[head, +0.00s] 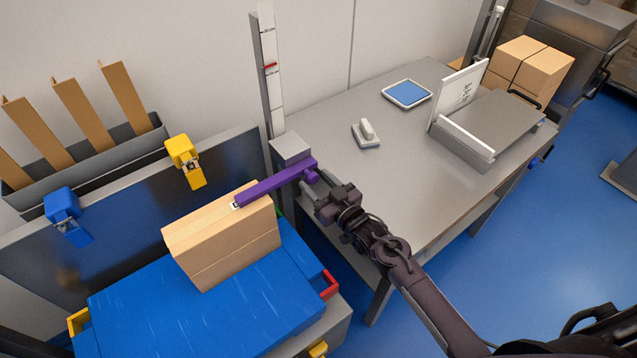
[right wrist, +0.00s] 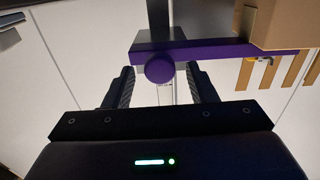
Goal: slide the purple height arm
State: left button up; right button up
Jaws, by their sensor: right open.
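The purple height arm (head: 272,184) reaches out from the foot of the upright ruler post (head: 270,75), and its far tip is at the top of a cardboard box (head: 222,240). A round purple knob (right wrist: 160,68) sticks out from the arm. My right gripper (head: 313,182) is at the knob end of the arm. In the right wrist view its two fingers (right wrist: 161,88) stand apart, one on each side of the knob, with gaps showing. My left gripper is not in view.
Yellow (head: 184,160) and blue (head: 66,215) clamps sit on the panel behind the box.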

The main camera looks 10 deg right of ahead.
jog(key=v, duration=0.7)
jog(key=shift+s+d, duration=0.15)
jog(key=shift+s, duration=0.2)
jog(key=shift+r, duration=0.1)
